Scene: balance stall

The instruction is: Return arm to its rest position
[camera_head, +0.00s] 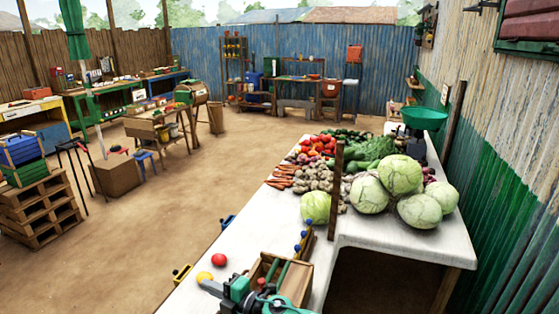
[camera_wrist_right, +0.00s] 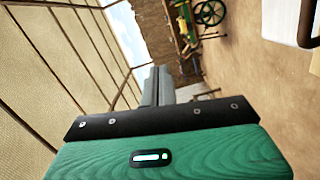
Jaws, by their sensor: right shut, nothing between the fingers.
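My right gripper (camera_head: 207,286) is low in the head view, over the near end of the white counter (camera_head: 227,246). Its grey fingers point left from a green and dark body. In the right wrist view the grey fingers (camera_wrist_right: 157,86) stand close together beyond the green housing, shut with nothing between them. The fingertips appear just below a yellow-orange ball (camera_head: 204,276) in the picture; I cannot tell the gap. A red ball (camera_head: 219,260) lies a little farther back on the counter. My left gripper is not in view.
A wooden box (camera_head: 262,270) stands right beside my right gripper. A wooden post (camera_head: 337,190) rises from the counter. Cabbages (camera_head: 400,174) and other vegetables crowd its far part, with a green scale pan (camera_head: 424,117) behind. The dirt floor (camera_head: 160,215) left of the counter is mostly clear.

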